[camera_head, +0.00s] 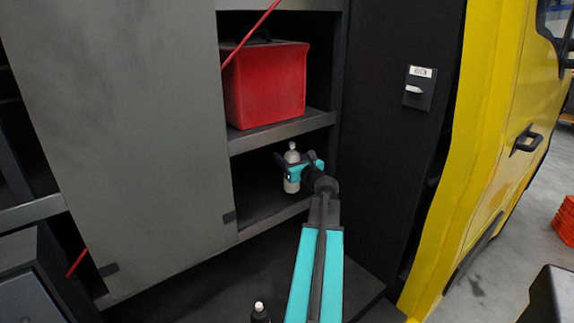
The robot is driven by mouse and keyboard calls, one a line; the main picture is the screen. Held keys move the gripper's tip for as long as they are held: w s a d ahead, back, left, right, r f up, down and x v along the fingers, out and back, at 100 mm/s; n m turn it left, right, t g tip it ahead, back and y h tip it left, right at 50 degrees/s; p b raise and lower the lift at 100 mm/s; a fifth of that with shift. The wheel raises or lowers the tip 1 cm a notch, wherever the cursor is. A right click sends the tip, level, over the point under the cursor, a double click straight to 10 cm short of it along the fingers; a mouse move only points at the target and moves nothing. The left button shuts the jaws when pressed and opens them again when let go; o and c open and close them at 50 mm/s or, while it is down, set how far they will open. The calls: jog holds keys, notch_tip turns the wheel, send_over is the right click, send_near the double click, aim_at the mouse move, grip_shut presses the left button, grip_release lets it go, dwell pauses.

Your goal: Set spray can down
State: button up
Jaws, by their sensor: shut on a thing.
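The spray can (291,186) is small and whitish with a rounded pale top. It is upright in the low compartment of the dark cabinet, just above or on the shelf (262,222); I cannot tell whether its base touches. My gripper (293,172), teal and black, is shut around the can's middle from the right. My arm reaches in from the bottom of the view. The gripper hides part of the can's body.
A red box (268,84) stands on the shelf above. A grey panel (130,130) closes the left side. A dark bottle with a white top (260,313) is at the bottom edge. A yellow vehicle (485,120) stands at right. Orange stacked items (565,220) are on the floor.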

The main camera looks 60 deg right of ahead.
jog(key=shift+w+d, duration=0.15)
jog(key=shift+d, duration=0.2)
jog(key=shift+f, duration=1.9)
jog(key=o, duration=1.3)
jog(key=b+v, duration=0.1)
jog(key=v, duration=1.1)
